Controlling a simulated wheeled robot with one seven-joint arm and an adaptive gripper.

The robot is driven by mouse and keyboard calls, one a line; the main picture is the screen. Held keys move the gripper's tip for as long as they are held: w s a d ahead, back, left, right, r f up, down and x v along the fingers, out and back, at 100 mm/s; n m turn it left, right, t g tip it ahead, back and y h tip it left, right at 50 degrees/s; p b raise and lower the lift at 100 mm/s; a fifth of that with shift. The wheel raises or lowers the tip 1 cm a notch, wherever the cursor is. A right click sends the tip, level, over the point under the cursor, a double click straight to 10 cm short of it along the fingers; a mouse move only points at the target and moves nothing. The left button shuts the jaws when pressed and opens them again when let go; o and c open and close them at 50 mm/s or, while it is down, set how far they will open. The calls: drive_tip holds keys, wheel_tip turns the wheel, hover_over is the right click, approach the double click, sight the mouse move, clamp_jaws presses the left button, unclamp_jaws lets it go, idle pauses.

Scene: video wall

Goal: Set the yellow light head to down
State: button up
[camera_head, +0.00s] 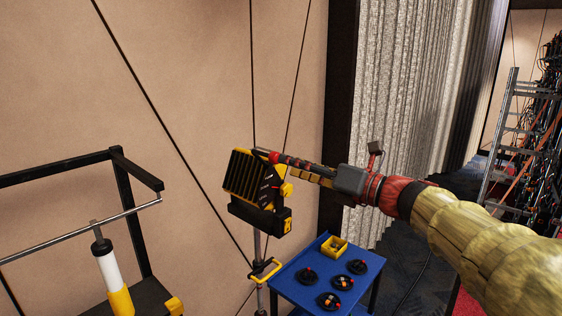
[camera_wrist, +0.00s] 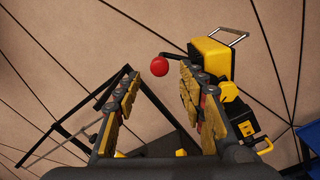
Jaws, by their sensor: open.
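The yellow light head (camera_head: 240,178) is a yellow box with black fins, tilted on a stand in the middle of the head view. In the wrist view it (camera_wrist: 209,62) shows behind and right of the right finger, which covers part of it. A red ball knob (camera_wrist: 160,67) on a short dark rod reaches left from the head. My gripper (camera_head: 268,156) comes in from the right, at the head's upper right side. In the wrist view my gripper (camera_wrist: 159,76) is open, with the knob appearing between its fingertips. Contact cannot be told.
The stand's pole (camera_head: 257,245) has a yellow clamp. A blue table (camera_head: 310,263) with dark round items and a yellow box (camera_head: 335,246) stands to its right. A black frame (camera_head: 130,200) with a grey rail is at left. Thin dark cables cross before the beige wall.

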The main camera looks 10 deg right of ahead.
drive_tip(key=v, duration=0.6)
idle(0.4)
